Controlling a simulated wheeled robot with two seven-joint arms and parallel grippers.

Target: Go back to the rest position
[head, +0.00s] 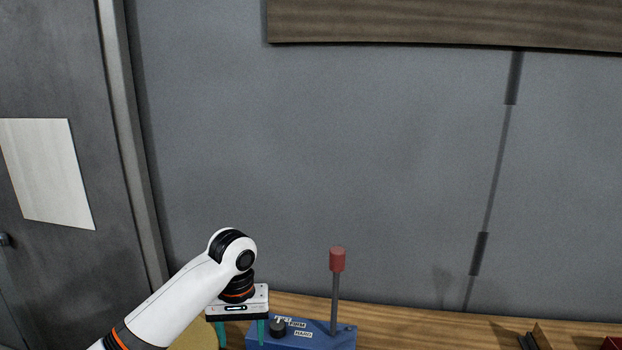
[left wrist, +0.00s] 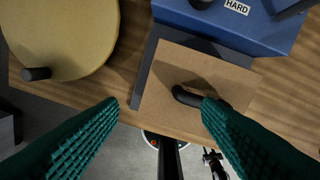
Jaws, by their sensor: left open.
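My left gripper (head: 241,331) hangs pointing down beside the left part of the blue control box in the head view. In the left wrist view its two green fingers (left wrist: 160,137) are spread apart with nothing between them. Below them is a brown board (left wrist: 180,85) with a black handle-like piece (left wrist: 190,97) on it. My right gripper is in neither view.
A blue box (head: 315,340) with a knob, labels and a red-topped lever (head: 337,260) stands on the wooden table (head: 440,325). A round tan disc (left wrist: 65,35) lies left of the board. A grey wall is behind; a wooden shelf (head: 450,22) hangs above.

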